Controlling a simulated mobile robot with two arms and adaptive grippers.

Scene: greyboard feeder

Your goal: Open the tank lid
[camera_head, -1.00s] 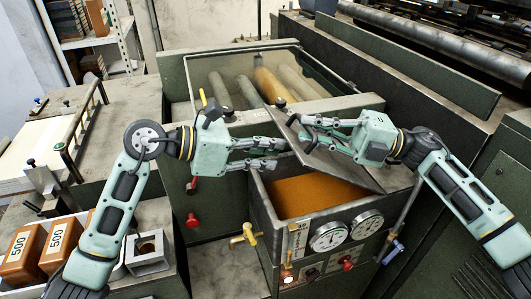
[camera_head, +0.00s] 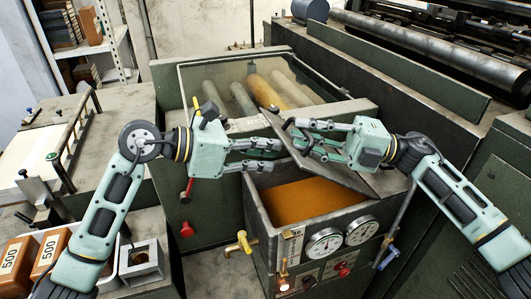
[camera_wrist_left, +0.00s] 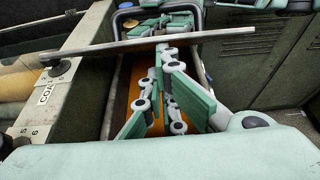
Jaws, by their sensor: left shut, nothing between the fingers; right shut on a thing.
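The tank (camera_head: 264,222) is open at the top, with orange liquid (camera_head: 300,203) inside. Its grey lid (camera_head: 362,182) is raised and tilted above it, the left edge higher than the right. My right gripper (camera_head: 296,132) is shut on the lid near its raised upper left edge, apparently at a dark handle; the fingers partly hide the contact. My left gripper (camera_head: 281,153) is shut and empty beside the lid, above the tank's left rear corner. In the left wrist view, its fingers (camera_wrist_left: 162,62) lie in front of the lid's edge (camera_wrist_left: 215,36).
A trough with several rollers (camera_head: 262,92) stands behind the tank. Gauges (camera_head: 323,243), a yellow tap (camera_head: 240,242) and red knobs (camera_head: 186,230) stick out in front and at the left. Orange boxes (camera_head: 50,250) stand at the lower left.

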